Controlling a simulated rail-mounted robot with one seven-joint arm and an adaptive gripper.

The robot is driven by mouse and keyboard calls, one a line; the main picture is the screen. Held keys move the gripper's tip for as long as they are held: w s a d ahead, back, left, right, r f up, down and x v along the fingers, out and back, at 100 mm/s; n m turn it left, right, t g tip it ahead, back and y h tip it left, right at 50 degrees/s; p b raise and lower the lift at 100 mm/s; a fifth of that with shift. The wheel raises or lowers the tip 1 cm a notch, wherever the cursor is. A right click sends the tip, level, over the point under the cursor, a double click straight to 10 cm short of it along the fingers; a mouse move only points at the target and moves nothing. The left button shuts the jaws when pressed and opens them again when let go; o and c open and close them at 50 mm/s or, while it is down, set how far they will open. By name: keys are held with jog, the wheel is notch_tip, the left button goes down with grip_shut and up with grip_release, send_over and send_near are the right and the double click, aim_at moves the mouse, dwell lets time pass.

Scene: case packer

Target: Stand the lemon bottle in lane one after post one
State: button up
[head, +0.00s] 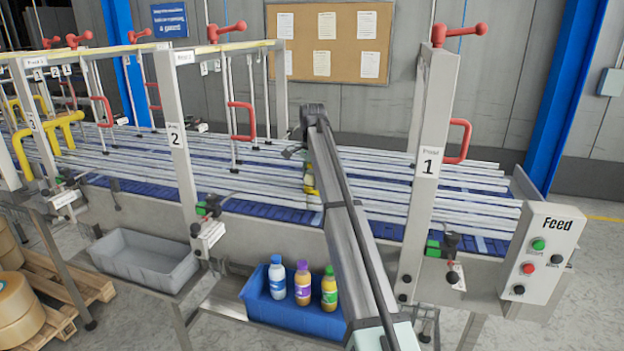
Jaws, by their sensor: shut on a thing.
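My gripper (306,160) is over the conveyor, between post two and post one, largely hidden behind my own arm. It is shut on a yellow bottle (309,186), which fits the lemon bottle. Only a narrow strip of the bottle shows left of my arm, so its label, base and exact lane cannot be told. Post one (429,165), a grey upright marked 1, stands to the right of my arm. White rails (460,185) divide the blue conveyor belt (385,228) into long lanes; no lane numbers are readable beside the bottle.
A blue bin (290,310) in front holds a white bottle (277,277), a purple bottle (302,284) and a yellow-green bottle (329,290). Post two (180,150) and red handles (243,120) rise near the lanes. A grey tray (145,262) and the Feed panel (540,260) flank the front.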

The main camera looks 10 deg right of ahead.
jog(key=shift+f, duration=0.15)
jog(key=o, duration=1.4)
notch_tip(320, 180, up, 12)
jog(key=shift+f+b, duration=0.25)
jog(key=shift+b, duration=0.7)
jog(key=shift+r+p, duration=0.45)
